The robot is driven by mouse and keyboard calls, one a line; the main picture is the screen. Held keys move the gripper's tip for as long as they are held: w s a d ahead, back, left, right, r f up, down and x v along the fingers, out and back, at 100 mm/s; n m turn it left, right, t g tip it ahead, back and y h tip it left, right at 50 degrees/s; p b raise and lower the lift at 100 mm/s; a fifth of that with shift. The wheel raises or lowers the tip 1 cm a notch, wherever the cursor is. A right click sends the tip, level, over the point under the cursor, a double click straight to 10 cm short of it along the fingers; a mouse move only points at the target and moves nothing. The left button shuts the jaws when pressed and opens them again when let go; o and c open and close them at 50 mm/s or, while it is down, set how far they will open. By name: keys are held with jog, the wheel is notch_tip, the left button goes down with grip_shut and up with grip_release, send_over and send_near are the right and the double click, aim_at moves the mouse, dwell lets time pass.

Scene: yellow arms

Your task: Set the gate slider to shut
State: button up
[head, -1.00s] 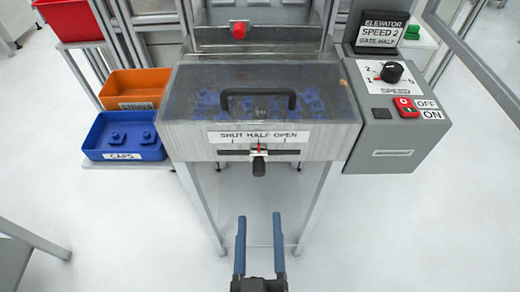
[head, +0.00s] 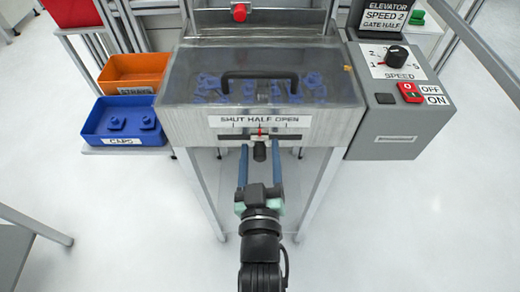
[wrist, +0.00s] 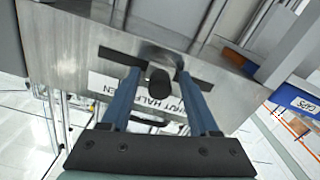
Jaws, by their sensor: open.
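The gate slider's black knob (head: 260,150) sits below the slot on the hopper's front face, with its red pointer at the middle mark, by HALF on the SHUT HALF OPEN label (head: 260,121). The display (head: 386,17) reads GATE HALF. My gripper (head: 261,150) is open, its two blue fingers on either side of the knob. The wrist view shows the knob (wrist: 159,82) between the fingers, with a gap on each side. I cannot tell how deep the fingertips reach around it.
A clear-lidded hopper (head: 190,125) with blue parts stands ahead. A grey control box (head: 390,150) with a speed dial and switch is on the right. An orange bin (head: 133,75) and a blue caps bin (head: 97,138) are on the left. The floor around is clear.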

jog(key=shift+w, duration=0.3)
jog(key=shift+c, duration=0.3)
grip_shut()
